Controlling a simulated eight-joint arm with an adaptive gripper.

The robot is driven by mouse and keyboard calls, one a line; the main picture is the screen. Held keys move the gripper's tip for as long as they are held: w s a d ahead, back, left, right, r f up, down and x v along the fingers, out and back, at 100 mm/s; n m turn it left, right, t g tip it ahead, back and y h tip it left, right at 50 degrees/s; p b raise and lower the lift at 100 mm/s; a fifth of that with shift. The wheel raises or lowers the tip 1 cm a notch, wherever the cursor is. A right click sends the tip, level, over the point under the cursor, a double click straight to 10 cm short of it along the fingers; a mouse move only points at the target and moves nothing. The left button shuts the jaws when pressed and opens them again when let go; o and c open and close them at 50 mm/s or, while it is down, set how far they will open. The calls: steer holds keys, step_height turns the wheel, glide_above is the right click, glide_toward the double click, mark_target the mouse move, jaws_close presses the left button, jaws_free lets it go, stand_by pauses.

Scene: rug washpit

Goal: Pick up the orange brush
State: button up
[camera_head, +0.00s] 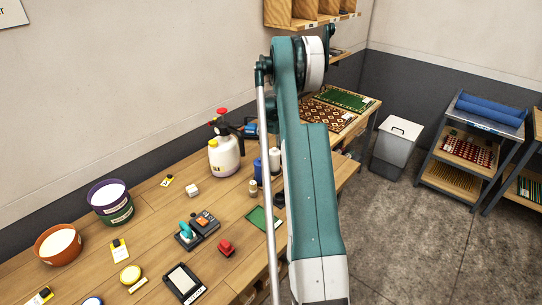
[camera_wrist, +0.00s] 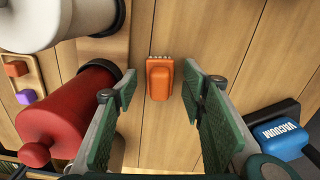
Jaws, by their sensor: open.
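In the wrist view an orange brush (camera_wrist: 160,78) lies on the wooden planks, with a short row of pale bristles showing at its upper edge. My gripper (camera_wrist: 159,90) is open, with one green-padded finger to the left of the brush and one to the right in the picture. The brush appears in the gap between the fingers, and nothing is held. I cannot tell the height of the fingers above the planks. In the head view my arm crosses the middle; I cannot make out the gripper or this brush there.
In the wrist view a red cylinder (camera_wrist: 66,108) stands close by the left finger, with a white cylinder (camera_wrist: 50,20) above it. In the head view a pump sprayer (camera_head: 224,155) and several tubs stand on the workbench (camera_head: 160,215).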

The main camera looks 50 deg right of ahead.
steer(key=c, duration=1)
steer(key=shift+r, duration=0.1)
steer(key=shift+r, duration=4.95)
